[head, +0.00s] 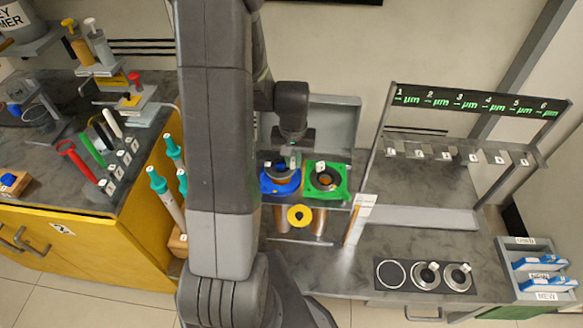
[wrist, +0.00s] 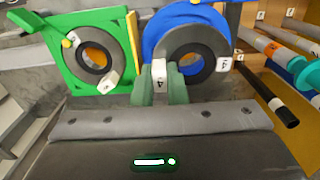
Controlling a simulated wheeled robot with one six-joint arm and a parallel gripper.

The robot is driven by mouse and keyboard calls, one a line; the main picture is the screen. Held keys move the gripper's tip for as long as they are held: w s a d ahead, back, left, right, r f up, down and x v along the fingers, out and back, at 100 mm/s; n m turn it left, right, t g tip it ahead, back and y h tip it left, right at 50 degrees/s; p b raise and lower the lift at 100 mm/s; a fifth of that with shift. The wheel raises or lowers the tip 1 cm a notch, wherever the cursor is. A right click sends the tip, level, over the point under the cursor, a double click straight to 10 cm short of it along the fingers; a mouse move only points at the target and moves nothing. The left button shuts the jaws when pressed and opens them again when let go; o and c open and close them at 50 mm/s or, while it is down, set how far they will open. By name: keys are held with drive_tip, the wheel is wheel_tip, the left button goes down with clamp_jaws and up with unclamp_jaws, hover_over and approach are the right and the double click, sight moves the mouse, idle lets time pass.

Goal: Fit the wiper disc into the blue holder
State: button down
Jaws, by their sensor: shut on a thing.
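The blue holder (head: 268,184) stands left of the green holder in the head view. In the wrist view the blue holder (wrist: 153,28) shows around and behind a grey wiper disc (wrist: 208,42) with a dark inner ring and tabs marked 4. My gripper (wrist: 161,92) is shut on the disc's near tab. In the head view my gripper (head: 294,152) is over the blue holder, and the arm partly hides the disc. The disc overlaps the holder; I cannot tell whether it is seated or just above it.
The green holder (head: 342,192) holds another disc, close beside the blue one. A yellow ring (head: 300,215) lies in front. A rack with a numbered display (head: 480,101) stands right. Handled tools (head: 75,158) lie left.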

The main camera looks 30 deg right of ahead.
sight(293, 169)
drive_tip(key=shift+f, duration=2)
drive_tip(key=shift+f, duration=0.1)
drive_tip(key=shift+f+b, duration=0.2)
drive_tip(key=shift+b, duration=0.1)
drive_tip(key=c, duration=1.7)
unclamp_jaws()
drive_tip(key=shift+r, duration=0.15)
drive_tip(key=shift+c, duration=0.2)
wheel_tip(293, 169, up, 12)
drive_tip(key=shift+r+p, duration=0.15)
drive_tip(key=shift+p, duration=0.4)
